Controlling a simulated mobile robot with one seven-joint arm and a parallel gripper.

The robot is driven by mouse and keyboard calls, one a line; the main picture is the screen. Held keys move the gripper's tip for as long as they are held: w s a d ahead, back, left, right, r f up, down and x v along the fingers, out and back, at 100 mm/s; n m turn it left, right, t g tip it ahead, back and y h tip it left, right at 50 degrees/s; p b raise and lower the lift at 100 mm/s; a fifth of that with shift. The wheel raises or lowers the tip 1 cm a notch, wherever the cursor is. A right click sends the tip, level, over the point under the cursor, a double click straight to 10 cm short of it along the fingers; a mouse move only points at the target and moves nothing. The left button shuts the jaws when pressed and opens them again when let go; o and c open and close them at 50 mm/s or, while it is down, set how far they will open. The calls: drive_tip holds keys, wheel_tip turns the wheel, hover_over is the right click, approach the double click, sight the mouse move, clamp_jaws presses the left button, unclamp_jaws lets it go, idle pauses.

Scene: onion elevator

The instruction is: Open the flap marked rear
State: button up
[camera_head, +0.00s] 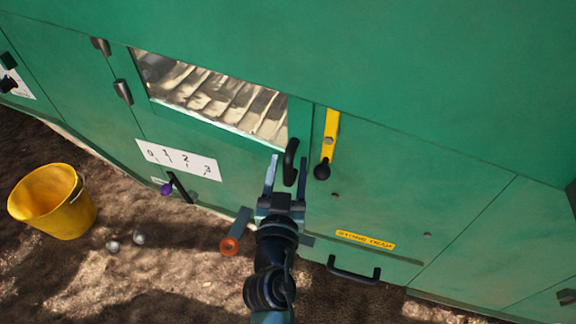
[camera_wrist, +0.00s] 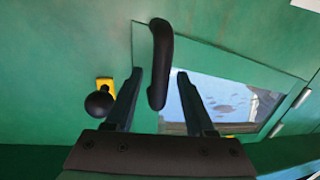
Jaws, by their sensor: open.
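A green windowed flap (camera_head: 218,122) is set in the machine's side, hinged at its left and lying closed against the panel. It also shows in the wrist view (camera_wrist: 195,55). No mark "rear" is readable on it. A black bar handle (camera_head: 290,162) is at its right edge, and it also shows in the wrist view (camera_wrist: 160,60). My gripper (camera_head: 287,162) is open, with its fingers on either side of the handle in both views. I see a gap on each side of the handle, and no finger clearly touches it.
A yellow lever with a black knob (camera_head: 322,171) is just right of the handle. A yellow-labelled lower panel (camera_head: 365,240) has a black handle (camera_head: 353,270). A white 0-to-3 scale (camera_head: 178,159) has a purple-knobbed lever (camera_head: 167,188) below. A yellow bucket (camera_head: 52,203) stands at left.

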clamp_jaws()
idle(1.4)
